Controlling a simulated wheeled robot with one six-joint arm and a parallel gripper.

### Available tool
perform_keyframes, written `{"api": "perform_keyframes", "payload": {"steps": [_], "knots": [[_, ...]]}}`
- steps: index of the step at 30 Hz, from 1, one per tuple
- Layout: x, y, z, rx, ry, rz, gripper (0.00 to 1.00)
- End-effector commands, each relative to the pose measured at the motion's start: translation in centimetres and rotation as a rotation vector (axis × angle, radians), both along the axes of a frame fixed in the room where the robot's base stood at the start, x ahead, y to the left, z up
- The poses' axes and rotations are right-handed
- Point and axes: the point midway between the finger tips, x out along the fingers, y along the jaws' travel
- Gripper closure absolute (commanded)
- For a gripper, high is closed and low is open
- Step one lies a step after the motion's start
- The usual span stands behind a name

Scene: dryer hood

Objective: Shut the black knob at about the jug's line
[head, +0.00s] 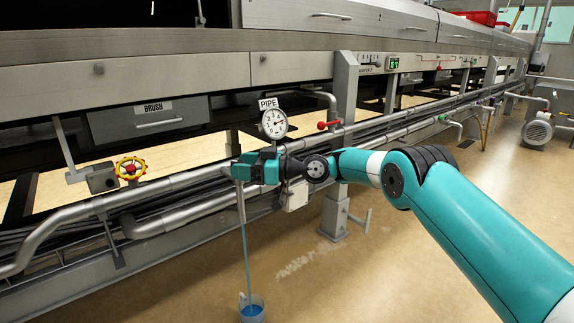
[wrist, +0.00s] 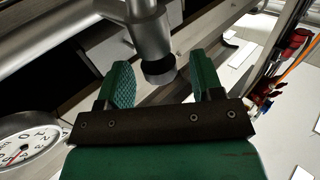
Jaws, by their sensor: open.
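A clear jug (head: 252,309) stands on the floor in the head view, with blue liquid in it. A thin blue stream (head: 246,250) falls into it from a grey downpipe (head: 240,203). My gripper (head: 238,171) is at the pipe line directly above the jug and covers the fitting there. In the wrist view my open gripper (wrist: 158,84) has one finger on each side of a grey pipe fitting (wrist: 148,38) with a dark-sided round end. Gaps show beside both fingers. I cannot clearly make out the black knob; it may be hidden by my gripper or be that dark part.
A dial marked PIPE (head: 274,124) stands just above my gripper; it also shows in the wrist view (wrist: 28,142). A yellow handwheel (head: 130,168) is to the left and a red-handled valve (head: 327,125) to the right. The machine hood overhangs the pipes. The floor (head: 420,235) is open.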

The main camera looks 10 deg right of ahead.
Motion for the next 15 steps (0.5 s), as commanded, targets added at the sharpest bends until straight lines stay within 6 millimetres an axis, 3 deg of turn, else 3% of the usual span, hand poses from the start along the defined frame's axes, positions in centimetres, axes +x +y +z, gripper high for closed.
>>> {"api": "perform_keyframes", "payload": {"steps": [1,12,15], "knots": [[-0.1,-1.6,0.5,-0.001,0.005,-0.007,0.4],[-2.6,-11.1,0.4,0.002,0.004,-0.007,0.4],[-2.8,-11.7,-0.7,0.001,-0.004,-0.002,0.4]]}}
